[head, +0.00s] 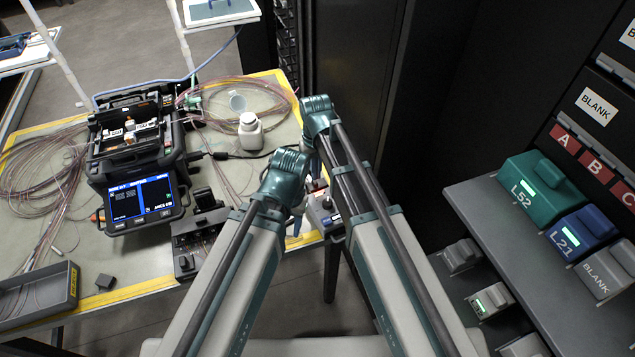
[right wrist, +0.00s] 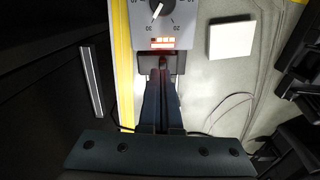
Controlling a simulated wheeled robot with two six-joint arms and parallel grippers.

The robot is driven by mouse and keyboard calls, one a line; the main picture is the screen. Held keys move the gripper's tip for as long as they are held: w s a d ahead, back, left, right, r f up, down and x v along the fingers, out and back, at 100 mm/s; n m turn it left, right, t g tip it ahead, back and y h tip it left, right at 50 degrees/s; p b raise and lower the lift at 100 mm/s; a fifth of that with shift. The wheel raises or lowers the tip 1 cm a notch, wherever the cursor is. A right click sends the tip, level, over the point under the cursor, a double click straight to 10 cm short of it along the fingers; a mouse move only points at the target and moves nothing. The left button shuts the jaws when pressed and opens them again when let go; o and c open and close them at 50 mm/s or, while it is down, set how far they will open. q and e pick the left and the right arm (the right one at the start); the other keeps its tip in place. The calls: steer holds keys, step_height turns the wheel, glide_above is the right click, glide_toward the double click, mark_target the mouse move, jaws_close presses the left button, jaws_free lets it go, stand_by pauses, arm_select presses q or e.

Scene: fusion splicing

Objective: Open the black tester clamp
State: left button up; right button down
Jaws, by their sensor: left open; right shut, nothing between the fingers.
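The tester is a grey box (right wrist: 161,28) with a dial and a lit red display at the top of the right wrist view. In the head view it shows partly (head: 325,213), behind my arms. Its black clamp (right wrist: 146,65) is the dark block at the tester's lower edge. My right gripper (right wrist: 162,73) is shut and empty, its fingertips at the clamp; whether they touch it I cannot tell. My left gripper (head: 297,222) is open, below its wrist beside the tester, and mostly hidden in the head view.
A fusion splicer (head: 140,150) with a lit screen stands on the table, with fibre coils (head: 45,165) around it. A white bottle (head: 250,131) stands near the middle. A grey tray (head: 38,292) is at the front left. Shelves with labelled boxes (head: 545,190) are on the right.

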mark_target(325, 181)
steer(key=shift+r, duration=0.1)
arm_select(q)
step_height(325, 181, up, 8)
steer(key=p, duration=0.8)
arm_select(e)
step_height(325, 181, up, 8)
steer(key=w+d, duration=0.1)
steer(key=d, duration=0.1)
steer(key=shift+d, duration=0.4)
steer(key=shift+w, duration=0.1)
arm_select(q)
steer(key=shift+o, duration=0.6)
arm_select(e)
steer(key=s+d+h, duration=0.1)
steer(key=s, duration=1.7)
steer(key=shift+s+d, duration=0.25)
steer(key=shift+s, duration=0.05)
